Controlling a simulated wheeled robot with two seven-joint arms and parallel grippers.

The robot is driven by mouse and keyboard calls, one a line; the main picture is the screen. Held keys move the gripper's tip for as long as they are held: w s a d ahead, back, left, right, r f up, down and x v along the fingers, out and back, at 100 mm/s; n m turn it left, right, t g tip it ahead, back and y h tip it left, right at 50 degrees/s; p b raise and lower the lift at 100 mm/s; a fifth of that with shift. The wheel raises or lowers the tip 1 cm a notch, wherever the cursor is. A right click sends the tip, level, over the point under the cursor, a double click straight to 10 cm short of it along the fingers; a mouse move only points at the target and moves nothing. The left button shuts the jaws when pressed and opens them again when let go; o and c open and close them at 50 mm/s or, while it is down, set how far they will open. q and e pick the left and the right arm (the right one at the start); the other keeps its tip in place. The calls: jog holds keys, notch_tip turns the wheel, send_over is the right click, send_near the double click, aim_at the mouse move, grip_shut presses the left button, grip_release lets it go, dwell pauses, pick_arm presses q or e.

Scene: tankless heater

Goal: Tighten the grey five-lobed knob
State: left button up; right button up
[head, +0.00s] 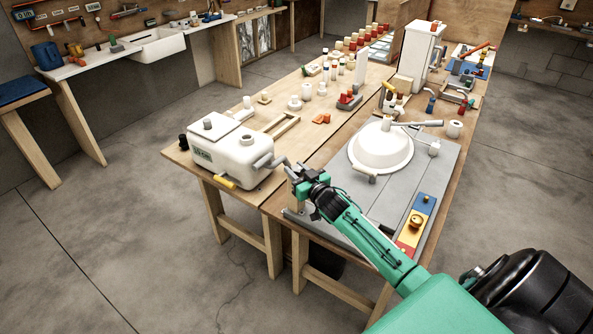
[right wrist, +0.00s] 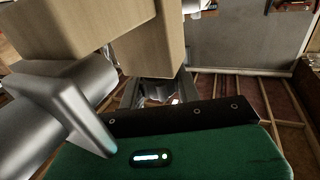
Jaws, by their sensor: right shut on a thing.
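My right gripper (head: 297,174) is at the right end of the white tank unit (head: 235,150), above the table edge. It is shut on a grey part (head: 279,160) that sticks out from the unit's side. The gripper hides the end of this part, so I cannot make out five lobes. In the right wrist view, a grey metal cylinder with a flared, squared end (right wrist: 75,105) fills the left side, close to my green gripper body. A small grey cap (head: 207,123) sits on top of the unit. My left gripper is not in view.
A yellow-handled lever (head: 225,183) juts from the unit's front. A white dome (head: 380,150) on a grey plate stands right of my gripper, with a control panel (head: 415,222) in front. Small fittings (head: 295,103) stand behind. Open floor lies left.

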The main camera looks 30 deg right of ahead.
jog(key=shift+a+f+m+h+b, duration=0.15)
jog(key=shift+m+h+b, duration=0.7)
jog(key=shift+m+h, duration=1)
jog(key=shift+m+g+h+b, duration=0.65)
jog(key=shift+h+b, duration=0.3)
jog(key=shift+h, duration=0.8)
jog(key=shift+r, duration=0.2)
jog(key=o, duration=1)
jog(key=shift+c, duration=0.2)
jog(key=shift+s+f, duration=0.1)
jog(key=shift+s, duration=0.15)
jog(key=b+v, duration=0.3)
jog(key=v, duration=1)
